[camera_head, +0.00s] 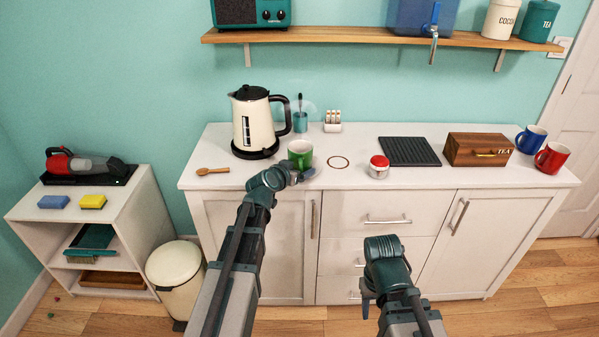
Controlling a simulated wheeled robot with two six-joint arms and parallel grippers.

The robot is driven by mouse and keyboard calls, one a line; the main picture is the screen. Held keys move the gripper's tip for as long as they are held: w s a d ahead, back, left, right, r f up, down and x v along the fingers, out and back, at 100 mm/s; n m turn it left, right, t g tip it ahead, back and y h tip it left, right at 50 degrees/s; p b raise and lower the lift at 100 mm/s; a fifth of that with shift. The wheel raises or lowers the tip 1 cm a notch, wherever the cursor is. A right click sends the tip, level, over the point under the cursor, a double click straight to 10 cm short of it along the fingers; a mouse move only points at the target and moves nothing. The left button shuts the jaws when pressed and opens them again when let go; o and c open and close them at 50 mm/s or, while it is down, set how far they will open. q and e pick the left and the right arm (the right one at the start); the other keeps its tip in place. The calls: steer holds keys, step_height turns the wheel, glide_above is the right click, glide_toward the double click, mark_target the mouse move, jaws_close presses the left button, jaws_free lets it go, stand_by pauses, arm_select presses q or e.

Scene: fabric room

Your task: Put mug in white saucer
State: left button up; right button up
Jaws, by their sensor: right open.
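A green mug (300,152) stands upright on the white counter, right of the kettle. To its right, a thin brown ring marks what looks like the white saucer (338,162); its white surface blends with the counter and nothing is on it. My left gripper (302,172) is at the mug's near side, close to its base. Whether it touches the mug, and whether its jaws are open or shut, is not clear. My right gripper (369,305) hangs low in front of the drawers, open and empty, away from the counter top.
A cream kettle (253,120), wooden spoon (213,171), red-lidded jar (379,167), black ribbed mat (409,151), wooden tea box (477,149), blue mug (530,139) and red mug (551,157) are on the counter (430,178). The front strip right of the jar is clear.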

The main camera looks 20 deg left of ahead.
arm_select(q)
steer(key=shift+f, duration=0.1)
steer(key=o, duration=1.5)
steer(key=shift+o, duration=0.2)
steer(key=shift+r, duration=0.3)
steer(key=p+v, duration=0.4)
steer(key=v, duration=0.8)
steer(key=shift+f+p, duration=0.2)
steer(key=shift+p, duration=0.1)
